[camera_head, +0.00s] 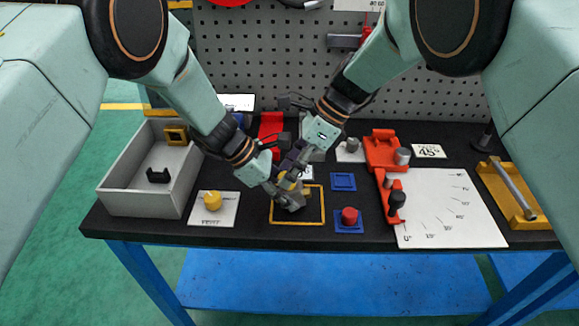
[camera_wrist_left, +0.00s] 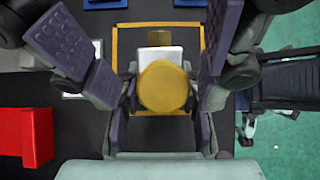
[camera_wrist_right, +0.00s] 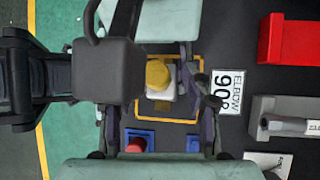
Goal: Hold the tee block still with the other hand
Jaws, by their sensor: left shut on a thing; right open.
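The tee block (camera_wrist_left: 163,87) has a round yellow end, a pale body and a smaller yellow end beyond. It stands inside the yellow square outline (camera_head: 298,223) on the bench and also shows in the right wrist view (camera_wrist_right: 158,73). My left gripper (camera_head: 287,196) is shut on it, with its fingers on both sides in the left wrist view. My right gripper (camera_head: 292,172) is open just above and behind it. In the left wrist view its spread fingers lie either side of the block, apart from it. In the head view the grippers mostly hide the block.
The two grippers are very close together. A blue pad with a red knob (camera_head: 349,215) and an empty blue pad (camera_head: 343,181) lie to the right. A red block (camera_head: 270,127) stands behind. A grey bin (camera_head: 119,193) and a card with a yellow knob (camera_head: 212,200) are at the left.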

